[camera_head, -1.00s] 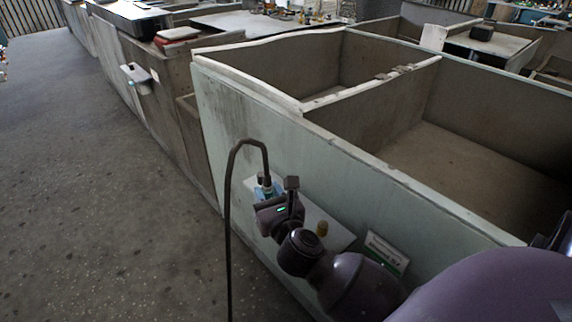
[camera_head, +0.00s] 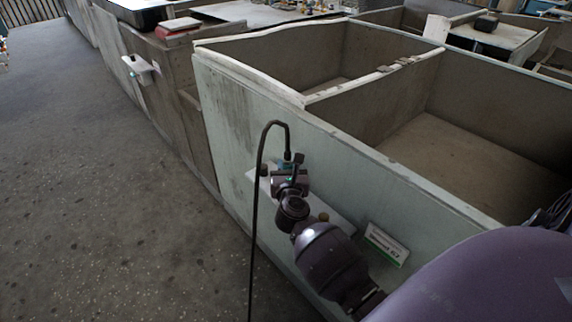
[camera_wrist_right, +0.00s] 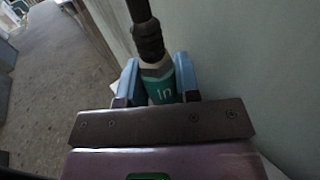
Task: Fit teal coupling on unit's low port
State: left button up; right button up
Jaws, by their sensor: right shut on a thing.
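My right gripper (camera_head: 289,178) is shut on the teal coupling (camera_wrist_right: 160,91), which has "In" in white on it. In the right wrist view it sits between the two blue finger pads, with a dark fitting and black hose (camera_wrist_right: 146,35) rising from its top. The hose (camera_head: 257,200) arches over and hangs down to the left in the head view. The pale unit (camera_head: 342,229) is on the side of the greenish wall, partly hidden behind my right arm. The low port cannot be made out. My left gripper is not in view.
The greenish wall (camera_head: 225,110) borders open bins. The floor (camera_head: 110,190) to the left is clear.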

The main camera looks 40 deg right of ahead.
notch_tip(320, 180, down, 2)
jog(key=shift+f+b, duration=0.1)
jog(key=shift+b, duration=0.45)
jog(key=shift+f+b, duration=0.55)
jog(key=shift+f, duration=0.1)
jog(key=shift+w+r, duration=0.1)
jog(key=shift+r, duration=0.3)
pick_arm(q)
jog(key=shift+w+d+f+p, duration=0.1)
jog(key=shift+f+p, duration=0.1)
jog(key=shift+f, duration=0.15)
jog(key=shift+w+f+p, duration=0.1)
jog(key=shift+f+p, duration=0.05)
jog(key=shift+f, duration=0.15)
pick_arm(e)
jog(key=shift+a+r, duration=0.1)
jog(key=shift+r, duration=0.05)
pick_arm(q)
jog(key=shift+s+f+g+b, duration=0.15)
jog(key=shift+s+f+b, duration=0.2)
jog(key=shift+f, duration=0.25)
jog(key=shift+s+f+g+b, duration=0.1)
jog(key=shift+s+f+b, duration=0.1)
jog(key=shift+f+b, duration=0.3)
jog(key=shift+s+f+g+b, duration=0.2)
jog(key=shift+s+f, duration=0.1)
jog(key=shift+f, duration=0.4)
pick_arm(e)
jog(key=shift+f, duration=1.65)
